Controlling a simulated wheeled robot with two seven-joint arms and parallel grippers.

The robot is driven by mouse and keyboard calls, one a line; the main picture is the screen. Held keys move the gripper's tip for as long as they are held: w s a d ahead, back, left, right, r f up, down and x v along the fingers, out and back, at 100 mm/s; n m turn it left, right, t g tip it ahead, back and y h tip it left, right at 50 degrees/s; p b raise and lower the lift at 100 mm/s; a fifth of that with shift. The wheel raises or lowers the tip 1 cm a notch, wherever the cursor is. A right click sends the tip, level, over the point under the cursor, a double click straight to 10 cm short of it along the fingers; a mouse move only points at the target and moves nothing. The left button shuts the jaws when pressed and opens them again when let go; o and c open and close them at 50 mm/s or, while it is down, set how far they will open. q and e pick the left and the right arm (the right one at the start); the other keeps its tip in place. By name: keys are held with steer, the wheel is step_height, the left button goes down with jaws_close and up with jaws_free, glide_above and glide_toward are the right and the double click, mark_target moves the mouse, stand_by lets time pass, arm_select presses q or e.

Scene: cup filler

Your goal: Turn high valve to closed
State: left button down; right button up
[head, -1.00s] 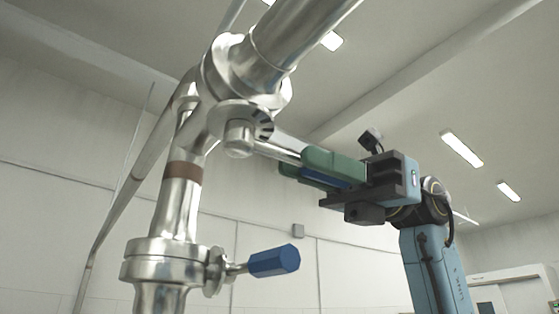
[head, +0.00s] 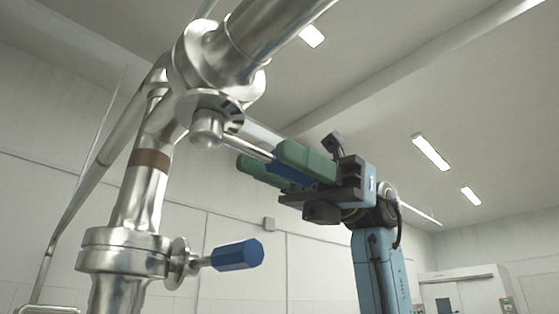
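The high valve (head: 207,128) sits on the upper steel pipe joint, left of centre. Its thin metal rod runs right and slightly down to a blue handle grip (head: 292,175). My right gripper (head: 270,165) reaches in from the right, its green fingers on either side of this grip. It looks shut on the grip, which the fingers and gripper body partly hide. My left gripper is not in view.
A lower valve with a blue handle (head: 238,255) sticks out to the right from the flanged pipe (head: 125,250), below my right gripper. Thick steel pipes fill the upper left. The space right of my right arm is open, with walls behind.

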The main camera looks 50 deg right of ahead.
steer(key=d, duration=1.3)
steer(key=shift+s+d, duration=0.2)
steer(key=shift+s, duration=0.15)
